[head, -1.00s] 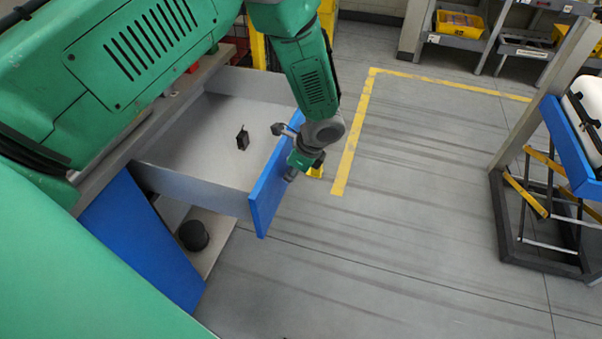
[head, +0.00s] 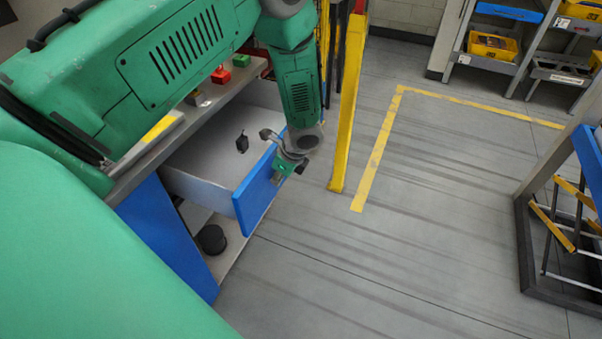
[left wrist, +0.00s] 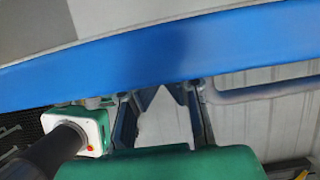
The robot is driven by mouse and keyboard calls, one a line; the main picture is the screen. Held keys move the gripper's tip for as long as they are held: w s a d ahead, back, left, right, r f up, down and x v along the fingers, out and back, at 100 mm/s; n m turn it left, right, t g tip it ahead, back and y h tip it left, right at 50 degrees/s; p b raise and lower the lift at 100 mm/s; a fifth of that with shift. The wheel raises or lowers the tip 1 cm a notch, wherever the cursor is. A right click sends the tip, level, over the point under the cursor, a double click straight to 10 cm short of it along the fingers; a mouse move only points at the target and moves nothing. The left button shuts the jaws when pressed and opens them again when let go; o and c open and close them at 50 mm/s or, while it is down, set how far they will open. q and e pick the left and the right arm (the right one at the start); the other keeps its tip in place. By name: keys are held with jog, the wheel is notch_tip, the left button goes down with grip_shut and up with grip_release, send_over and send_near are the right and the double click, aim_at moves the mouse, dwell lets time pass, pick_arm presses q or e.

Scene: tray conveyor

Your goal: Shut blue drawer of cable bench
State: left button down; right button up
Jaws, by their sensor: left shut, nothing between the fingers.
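The blue drawer front (head: 258,196) belongs to a grey drawer pulled partway out of the cable bench (head: 190,125). A small black object (head: 242,142) stands inside the drawer. My left gripper (head: 282,176) is at the outer face of the drawer front, near its far end; its fingers are partly hidden in the head view. In the left wrist view the drawer front (left wrist: 150,55) crosses above the gripper (left wrist: 165,95), with a grey bar handle (left wrist: 265,90) to the right. The fingers are shut and hold nothing. My right gripper is out of view.
A yellow post (head: 349,105) stands just beyond my left forearm. A black round object (head: 211,239) sits on the bench's lower shelf. Shelving with yellow bins (head: 493,46) is at the back right, and a lift frame (head: 560,230) at the right. The floor between is clear.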

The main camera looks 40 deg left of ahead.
pick_arm(q)
jog(key=p, duration=0.2)
send_over(222, 176)
dwell(0.5)
